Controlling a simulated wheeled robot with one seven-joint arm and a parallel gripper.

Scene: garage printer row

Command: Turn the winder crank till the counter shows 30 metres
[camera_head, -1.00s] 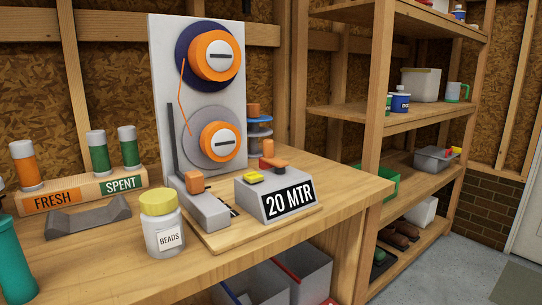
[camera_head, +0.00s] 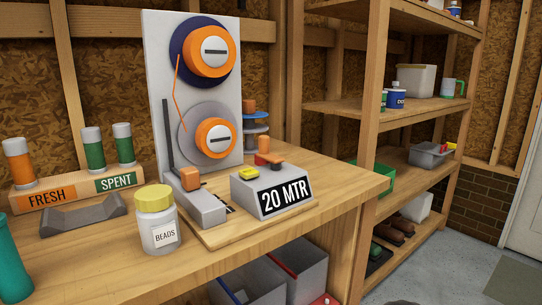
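The winder stands on the workbench, with a tall white panel (camera_head: 162,25) carrying two spools. The upper spool (camera_head: 211,49) is orange on a dark blue disc. The lower spool (camera_head: 213,136) is orange on a grey disc, and an orange strand (camera_head: 179,97) runs between them. The grey counter box (camera_head: 270,189) in front reads "20 MTR" and has a yellow button (camera_head: 248,173) on top. A dark upright lever (camera_head: 168,120) and a grey block with an orange knob (camera_head: 190,178) stand to its left. I cannot tell which part is the crank. My gripper is not in view.
A "BEADS" jar with a yellow lid (camera_head: 155,220) stands left of the winder near the bench front. A FRESH/SPENT rack (camera_head: 75,186) with cylinders and a grey cradle (camera_head: 83,213) are farther left.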

